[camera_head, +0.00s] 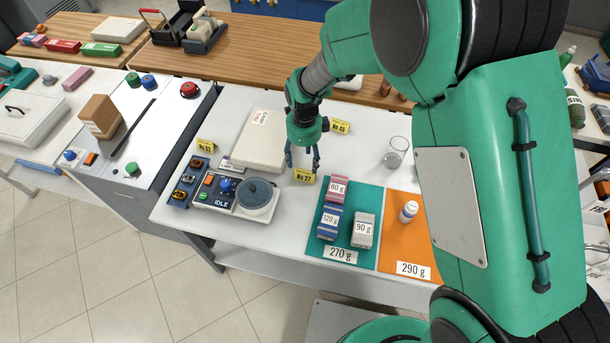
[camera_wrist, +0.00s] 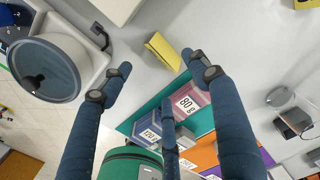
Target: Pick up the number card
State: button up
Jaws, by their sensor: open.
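Several yellow number cards stand on the white table. The card marked No 27 (camera_head: 304,176) is at the table's middle, behind the teal mat. Another (camera_head: 340,127) stands farther back, and a third (camera_head: 205,146) stands at the left. My gripper (camera_head: 303,163) is open and empty, pointing down just above and behind the No 27 card. In the wrist view a yellow folded card (camera_wrist: 164,51) shows between the spread fingertips of my gripper (camera_wrist: 157,62), apparently untouched. Its number is not visible there.
A teal mat (camera_head: 316,247) bears several labelled blocks. An orange mat (camera_head: 400,255) has a small white bottle (camera_head: 409,211). A scale (camera_head: 257,197) stands left of the card, with a white box (camera_head: 258,148) behind. A glass beaker (camera_head: 396,150) stands right.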

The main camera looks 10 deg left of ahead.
aim_at(304, 174)
jog(key=shift+f, duration=1.8)
jog(key=shift+f+b, duration=0.15)
jog(key=shift+b, duration=0.15)
jog(key=shift+f+b, duration=0.75)
jog(key=shift+f, duration=1.75)
jog(key=c, duration=0.8)
